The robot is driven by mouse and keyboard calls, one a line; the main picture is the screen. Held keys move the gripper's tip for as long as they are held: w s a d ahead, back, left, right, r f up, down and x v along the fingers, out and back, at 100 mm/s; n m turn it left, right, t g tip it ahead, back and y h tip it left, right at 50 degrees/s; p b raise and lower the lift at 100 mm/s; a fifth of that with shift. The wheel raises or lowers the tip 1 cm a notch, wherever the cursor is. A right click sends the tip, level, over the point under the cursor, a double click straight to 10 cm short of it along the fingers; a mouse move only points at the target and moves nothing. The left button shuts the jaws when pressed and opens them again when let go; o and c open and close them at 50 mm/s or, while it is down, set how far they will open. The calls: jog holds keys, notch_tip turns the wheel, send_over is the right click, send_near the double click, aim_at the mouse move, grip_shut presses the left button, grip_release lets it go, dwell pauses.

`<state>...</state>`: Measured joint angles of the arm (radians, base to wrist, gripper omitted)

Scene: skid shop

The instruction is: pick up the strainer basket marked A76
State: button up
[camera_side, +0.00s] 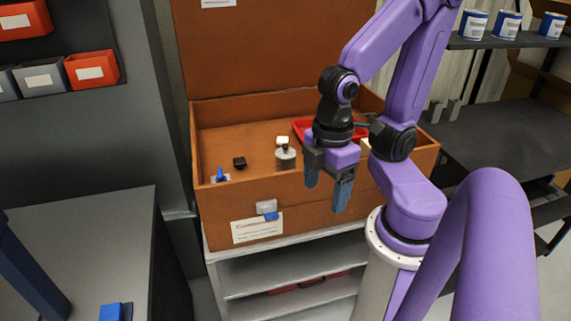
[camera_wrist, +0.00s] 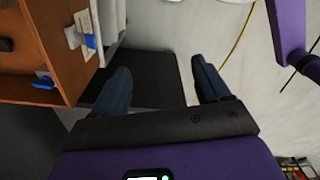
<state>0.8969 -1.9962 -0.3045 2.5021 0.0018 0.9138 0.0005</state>
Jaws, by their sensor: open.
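My gripper (camera_side: 327,188) points down in front of the wooden case, apart from it, in the side view. In the wrist view its blue fingers (camera_wrist: 162,85) are spread and empty, with dark flat surface and pale floor beyond them. A grey metal cylinder with a dark knob (camera_side: 285,157) stands upright in the open case, left of my gripper; it may be a strainer basket. I cannot read an A76 mark on anything. The wooden case (camera_side: 215,118) also shows at the left of the wrist view (camera_wrist: 45,45).
The case holds a small black block (camera_side: 239,162), a blue-topped part (camera_side: 221,175) and a red tray (camera_side: 302,126), partly hidden by my arm. The case's front wall carries a latch (camera_side: 266,206) and a paper label (camera_side: 257,228). Its lid stands open behind.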

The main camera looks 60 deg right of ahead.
jog(key=o, duration=0.5)
jog(key=shift+c, duration=0.2)
jog(key=n+g+h, duration=0.3)
jog(key=h, duration=1.1)
send_over(278, 159)
jog(key=a, duration=0.1)
notch_tip(278, 159, down, 13)
jog(key=shift+a+f, duration=0.1)
jog(key=shift+a, duration=0.05)
jog(key=shift+f, duration=2.6)
jog(key=shift+f+x, duration=0.2)
jog(key=shift+x, duration=1.05)
jog(key=shift+f+x, duration=0.15)
jog(key=shift+x, duration=1.15)
